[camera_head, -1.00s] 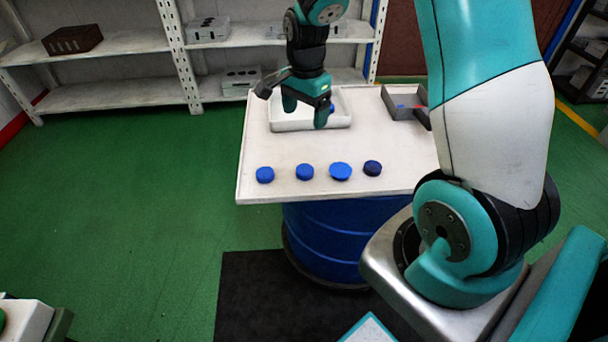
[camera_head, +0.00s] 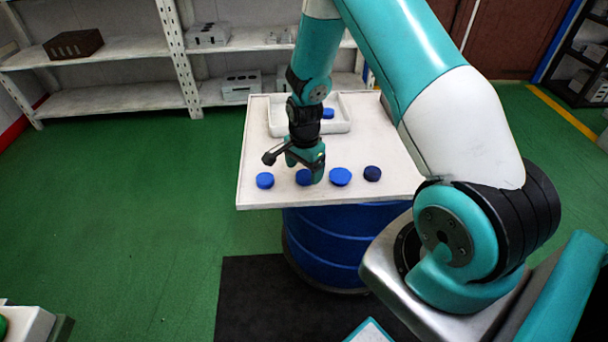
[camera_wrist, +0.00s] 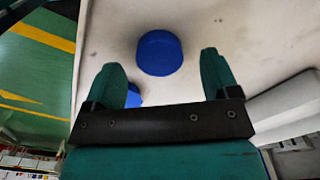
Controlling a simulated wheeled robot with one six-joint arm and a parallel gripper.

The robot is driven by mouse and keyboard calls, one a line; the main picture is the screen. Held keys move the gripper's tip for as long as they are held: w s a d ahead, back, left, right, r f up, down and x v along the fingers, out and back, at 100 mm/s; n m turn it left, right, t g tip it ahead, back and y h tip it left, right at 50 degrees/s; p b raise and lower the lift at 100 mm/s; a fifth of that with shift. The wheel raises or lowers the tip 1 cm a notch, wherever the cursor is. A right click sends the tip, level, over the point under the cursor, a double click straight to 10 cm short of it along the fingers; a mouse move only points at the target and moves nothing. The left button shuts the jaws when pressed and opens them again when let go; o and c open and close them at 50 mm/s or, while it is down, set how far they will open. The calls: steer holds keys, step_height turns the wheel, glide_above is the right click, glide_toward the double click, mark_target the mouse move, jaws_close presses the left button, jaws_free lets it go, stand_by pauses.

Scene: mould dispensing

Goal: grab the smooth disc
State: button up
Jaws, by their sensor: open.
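Several blue discs lie in a row along the front of the white tabletop: a far-left disc (camera_head: 265,180), a second disc (camera_head: 303,177) partly hidden by my gripper, a third disc (camera_head: 340,176) and a darker far-right disc (camera_head: 372,173). I cannot tell from surface detail which is smooth. My gripper (camera_head: 305,168) points down over the row near the second disc, open and empty. In the wrist view a blue disc (camera_wrist: 160,53) lies beyond and between the spread fingertips (camera_wrist: 161,66). Another blue disc (camera_wrist: 133,97) is partly hidden by the left finger.
A white tray (camera_head: 277,129) stands at the back of the tabletop (camera_head: 258,150), with one blue disc (camera_head: 328,113) in it. The table rests on a blue drum (camera_head: 325,240). Shelves (camera_head: 115,100) stand behind.

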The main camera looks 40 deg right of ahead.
steer(key=shift+f, duration=0.9)
steer(key=shift+c, duration=0.5)
steer(key=c, duration=0.9)
